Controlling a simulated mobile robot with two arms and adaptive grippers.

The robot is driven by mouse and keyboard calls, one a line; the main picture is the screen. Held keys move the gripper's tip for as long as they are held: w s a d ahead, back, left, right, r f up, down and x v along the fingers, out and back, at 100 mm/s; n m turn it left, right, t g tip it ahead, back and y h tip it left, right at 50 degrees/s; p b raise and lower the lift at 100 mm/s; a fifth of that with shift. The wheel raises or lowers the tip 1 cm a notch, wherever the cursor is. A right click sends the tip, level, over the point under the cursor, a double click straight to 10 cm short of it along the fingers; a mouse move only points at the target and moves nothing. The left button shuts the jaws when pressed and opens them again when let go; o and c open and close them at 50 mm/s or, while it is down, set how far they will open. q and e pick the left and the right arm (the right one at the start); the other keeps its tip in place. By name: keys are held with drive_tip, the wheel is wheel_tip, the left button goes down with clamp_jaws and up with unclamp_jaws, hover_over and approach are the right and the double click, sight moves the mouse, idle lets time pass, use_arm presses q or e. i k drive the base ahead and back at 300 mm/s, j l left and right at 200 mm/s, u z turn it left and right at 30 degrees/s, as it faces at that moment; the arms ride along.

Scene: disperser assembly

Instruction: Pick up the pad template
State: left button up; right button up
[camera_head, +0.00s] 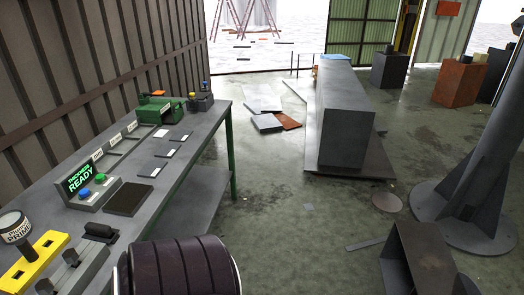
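No thing here is clearly marked as the pad template. One candidate is a yellow plate with square holes (35,262), lying at the near left end of the grey workbench (195,128). Another is a dark flat square plate (128,200) lying on the bench in front of the screen box. Several small light-edged flat pieces (164,153) lie farther along the bench. I cannot tell which one is the template. Neither of my grippers is in view.
A screen box reading "READY" (82,183), a primer can (14,227), a black-handled tool (100,231) and a green machine (160,108) crowd the bench. A dark ribbed cylinder (185,268) blocks the bottom view. Floor right of the bench is mostly clear before a grey block (343,120).

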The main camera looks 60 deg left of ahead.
sight(37, 257)
drive_tip(key=u, duration=3.65)
drive_tip(key=i+l+u, duration=0.1)
drive_tip(key=u, duration=0.15)
